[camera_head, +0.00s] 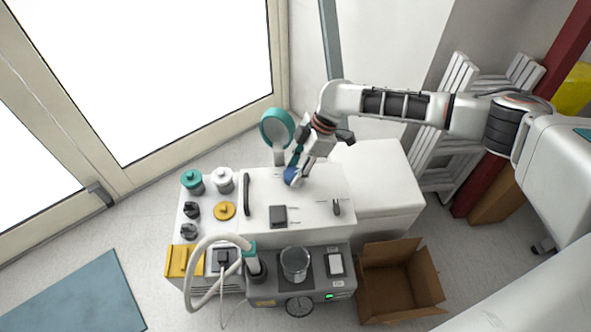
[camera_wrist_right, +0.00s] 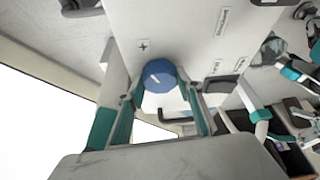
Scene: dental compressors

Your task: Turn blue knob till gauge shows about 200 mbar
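The blue knob (camera_head: 291,176) sits on the top of a white cabinet (camera_head: 318,218), toward its back. In the right wrist view the blue knob (camera_wrist_right: 160,76) shows a short white mark on its top. My right gripper (camera_head: 298,163) reaches down to it, and its two fingers (camera_wrist_right: 162,92) close in on opposite sides of the knob, seemingly touching it. A round gauge with a teal rim (camera_head: 277,128) stands on a post behind the knob; its reading is too small to tell. My left gripper is not in view.
A black handle (camera_head: 246,194) and teal, white, yellow and black knobs are left of the blue knob. A dark box (camera_head: 278,216) and small lever (camera_head: 337,207) are in front. A grey unit with a hose and an open cardboard box (camera_head: 400,281) stand nearer.

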